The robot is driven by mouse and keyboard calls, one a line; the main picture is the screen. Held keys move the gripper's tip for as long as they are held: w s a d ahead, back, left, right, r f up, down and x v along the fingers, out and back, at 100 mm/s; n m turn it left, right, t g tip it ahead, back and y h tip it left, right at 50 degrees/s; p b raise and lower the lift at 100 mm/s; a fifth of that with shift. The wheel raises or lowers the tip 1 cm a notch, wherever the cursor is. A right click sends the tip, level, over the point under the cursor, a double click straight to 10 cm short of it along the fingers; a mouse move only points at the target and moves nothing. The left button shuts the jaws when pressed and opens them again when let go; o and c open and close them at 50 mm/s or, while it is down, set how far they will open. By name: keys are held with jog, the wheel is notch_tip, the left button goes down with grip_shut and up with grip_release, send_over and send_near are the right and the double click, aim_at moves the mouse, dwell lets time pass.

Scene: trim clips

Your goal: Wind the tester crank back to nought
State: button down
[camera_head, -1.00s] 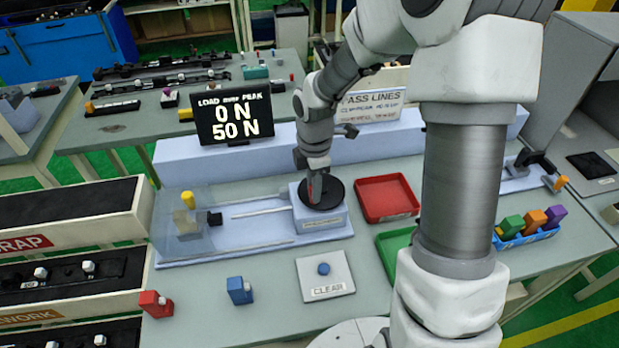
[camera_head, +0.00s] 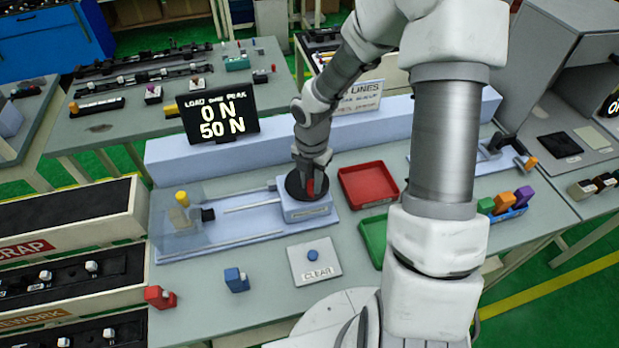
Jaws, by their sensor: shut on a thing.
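The tester (camera_head: 250,236) is a pale blue bed with two rails and a clear guard at its left end. Its crank (camera_head: 293,186) is a black disc on a blue block (camera_head: 305,211) at the right end of the rails. My gripper (camera_head: 310,187) points down over the disc and is shut on the red crank knob (camera_head: 310,188), at the disc's right side. My fingers partly hide the knob. The display (camera_head: 220,118) behind the tester reads 0 N load and 50 N peak.
A red tray (camera_head: 368,184) and a green tray (camera_head: 372,239) lie right of the tester. In front are a CLEAR pad (camera_head: 315,261) with a blue button, a blue clip (camera_head: 237,279) and a red clip (camera_head: 158,296). A SCRAP bin (camera_head: 70,213) stands left.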

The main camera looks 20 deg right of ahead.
jog(key=shift+d, duration=0.1)
dwell(0.3)
jog(key=c, duration=0.7)
grip_release()
jog(key=shift+o, duration=0.2)
notch_tip(320, 180, up, 17)
jog(key=p, duration=0.1)
jog(key=shift+r, duration=0.2)
